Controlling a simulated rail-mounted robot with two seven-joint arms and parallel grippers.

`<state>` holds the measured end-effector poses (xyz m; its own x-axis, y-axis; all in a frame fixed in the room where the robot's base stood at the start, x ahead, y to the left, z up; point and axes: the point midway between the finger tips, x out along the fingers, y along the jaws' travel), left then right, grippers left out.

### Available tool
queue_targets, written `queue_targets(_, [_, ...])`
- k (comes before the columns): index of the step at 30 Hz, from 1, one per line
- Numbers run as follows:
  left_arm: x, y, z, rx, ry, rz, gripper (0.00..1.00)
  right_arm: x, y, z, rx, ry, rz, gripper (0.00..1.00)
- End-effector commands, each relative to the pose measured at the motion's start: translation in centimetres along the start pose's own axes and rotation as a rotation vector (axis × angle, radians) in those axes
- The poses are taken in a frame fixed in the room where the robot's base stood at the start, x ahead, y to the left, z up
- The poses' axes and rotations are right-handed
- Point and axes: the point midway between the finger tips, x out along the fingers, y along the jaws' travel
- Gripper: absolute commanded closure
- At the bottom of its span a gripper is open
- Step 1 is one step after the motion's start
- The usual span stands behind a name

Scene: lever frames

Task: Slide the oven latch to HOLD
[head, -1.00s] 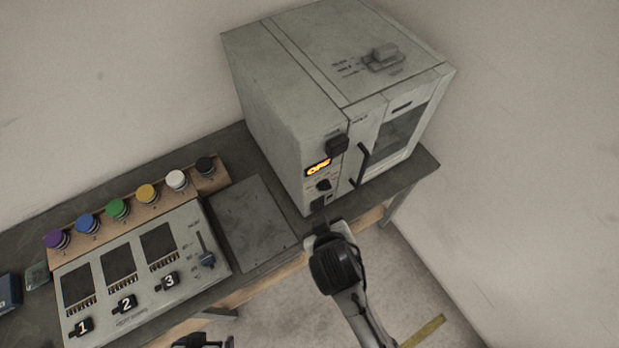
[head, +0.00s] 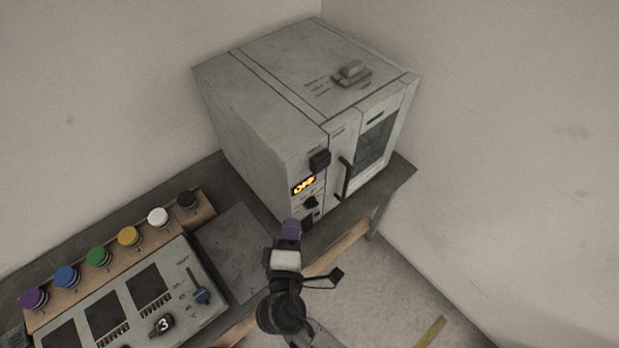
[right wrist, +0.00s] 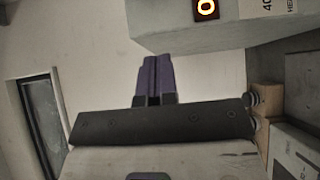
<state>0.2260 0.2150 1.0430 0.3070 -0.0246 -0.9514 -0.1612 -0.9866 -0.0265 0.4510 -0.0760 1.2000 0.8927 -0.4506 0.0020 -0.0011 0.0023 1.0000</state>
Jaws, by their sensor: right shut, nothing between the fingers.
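The grey oven (head: 262,125) stands at the far end of the bench in the head view. Its latch (head: 352,73), a small grey slider block on a plate, is on the oven's top near the front right edge. Several small labels beside it are too blurred to read, so I cannot tell its setting. My right gripper (head: 291,228) has purple fingers, shut and empty. It is in front of the oven's lower front corner, well below the latch and apart from it. In the right wrist view the shut fingers (right wrist: 154,82) point toward the pale wall. My left gripper is out of view.
The oven front has a dark knob (head: 319,160), an orange display (head: 303,185) and a door handle (head: 346,178). A switch panel (head: 186,255) and a row of coloured buttons (head: 128,236) lie to the left. The space above the oven is clear.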

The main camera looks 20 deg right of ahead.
Motion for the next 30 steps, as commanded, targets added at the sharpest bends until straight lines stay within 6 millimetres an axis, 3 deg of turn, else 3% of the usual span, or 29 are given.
queue_targets(9, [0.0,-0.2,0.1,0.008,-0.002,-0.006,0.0,0.1,0.0,0.0,0.0,-0.001,-0.001,1.0])
queue_targets(14, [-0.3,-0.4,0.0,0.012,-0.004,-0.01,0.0,1.2,0.1,0.0,-0.002,-0.002,0.001,1.0])
queue_targets(30, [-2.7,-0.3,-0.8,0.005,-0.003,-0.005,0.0,10.5,0.2,0.3,-0.001,-0.002,-0.001,1.0])
